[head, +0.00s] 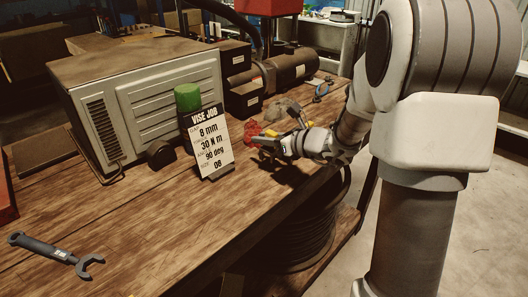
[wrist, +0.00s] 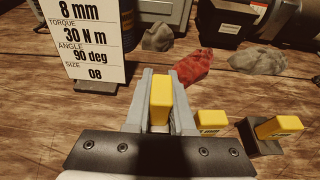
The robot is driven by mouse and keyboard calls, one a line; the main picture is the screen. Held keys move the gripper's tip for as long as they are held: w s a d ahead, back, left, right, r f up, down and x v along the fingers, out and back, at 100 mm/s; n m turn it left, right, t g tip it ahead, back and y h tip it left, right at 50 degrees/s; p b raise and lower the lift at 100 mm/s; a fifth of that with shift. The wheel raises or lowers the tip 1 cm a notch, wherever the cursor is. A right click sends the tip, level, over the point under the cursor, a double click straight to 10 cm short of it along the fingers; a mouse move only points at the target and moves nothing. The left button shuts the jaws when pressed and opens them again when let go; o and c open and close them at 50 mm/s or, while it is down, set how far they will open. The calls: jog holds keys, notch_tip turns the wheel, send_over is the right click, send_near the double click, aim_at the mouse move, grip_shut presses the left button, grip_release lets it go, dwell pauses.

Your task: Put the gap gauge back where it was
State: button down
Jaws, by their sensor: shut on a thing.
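My gripper (wrist: 158,85) is shut on a yellow block (wrist: 160,98), which I take to be the gap gauge, and holds it upright between the two grey fingers. How high its lower end is above the wooden bench is hard to tell. Just right of my gripper, a second yellow block (wrist: 211,122) with a dark label stands on the bench, and a third yellow block (wrist: 280,127) rests at a dark block or holder (wrist: 256,140). In the head view my gripper (head: 264,146) is near the bench's front edge, right of the sign; the held block is hidden there.
The "VISE JOB" sign (head: 208,142) stands left of my gripper, with a green cylinder (head: 187,97) behind it. A red cloth (wrist: 194,67) and grey rags (wrist: 263,60) lie beyond my gripper. A wrench (head: 57,252) lies at the left; bench between is mostly clear.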

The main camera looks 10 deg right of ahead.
jog(key=shift+f+b, duration=0.3)
jog(key=shift+f, duration=1.35)
jog(key=shift+f, duration=0.2)
jog(key=c, duration=0.8)
grip_release()
jog(key=shift+o, duration=0.2)
jog(key=shift+r, duration=0.1)
jog(key=shift+r, duration=0.15)
jog(key=p+v, duration=0.1)
jog(key=v, duration=1.1)
